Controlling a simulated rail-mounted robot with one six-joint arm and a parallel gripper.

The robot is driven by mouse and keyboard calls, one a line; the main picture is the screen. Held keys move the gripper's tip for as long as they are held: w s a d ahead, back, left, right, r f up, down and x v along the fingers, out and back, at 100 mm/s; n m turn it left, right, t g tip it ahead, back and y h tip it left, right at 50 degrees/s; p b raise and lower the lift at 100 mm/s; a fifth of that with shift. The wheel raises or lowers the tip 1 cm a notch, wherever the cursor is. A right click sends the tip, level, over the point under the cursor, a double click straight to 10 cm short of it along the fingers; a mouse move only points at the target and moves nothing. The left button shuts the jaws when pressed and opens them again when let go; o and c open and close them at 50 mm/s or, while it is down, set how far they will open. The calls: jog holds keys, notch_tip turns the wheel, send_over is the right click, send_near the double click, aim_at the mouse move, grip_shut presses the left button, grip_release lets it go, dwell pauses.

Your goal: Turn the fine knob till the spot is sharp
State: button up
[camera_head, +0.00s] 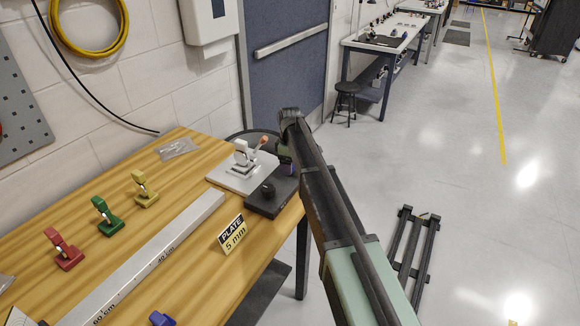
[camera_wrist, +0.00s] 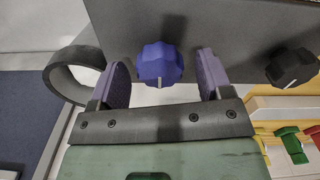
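A blue faceted knob (camera_wrist: 160,64) with a white mark sits on the dark grey panel (camera_wrist: 230,35) in the wrist view. My gripper (camera_wrist: 163,72) has its two purple-padded fingers on either side of this knob, with a gap on each side. A black knob (camera_wrist: 292,67) is on the same panel to the right. In the head view my gripper (camera_head: 286,152) is at the end of the black box (camera_head: 262,206), which carries a black knob (camera_head: 268,189). The white mirror fixture (camera_head: 243,160) stands behind it. No light spot can be made out, and no label tells which knob is fine.
The wooden table (camera_head: 130,215) holds a ruler bar (camera_head: 150,262), a "PLATE 5 mm" sign (camera_head: 233,234), and red (camera_head: 65,250), green (camera_head: 106,217) and yellow (camera_head: 144,190) clamps. A dark ring (camera_wrist: 72,75) is left of my fingers. Floor to the right is mostly open.

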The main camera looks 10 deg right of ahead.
jog(key=c, duration=0.8)
jog(key=shift+c, duration=0.2)
jog(key=shift+m, duration=0.3)
jog(key=m, duration=0.9)
jog(key=shift+m, duration=0.3)
jog(key=m, duration=1)
jog(key=shift+m, duration=1.8)
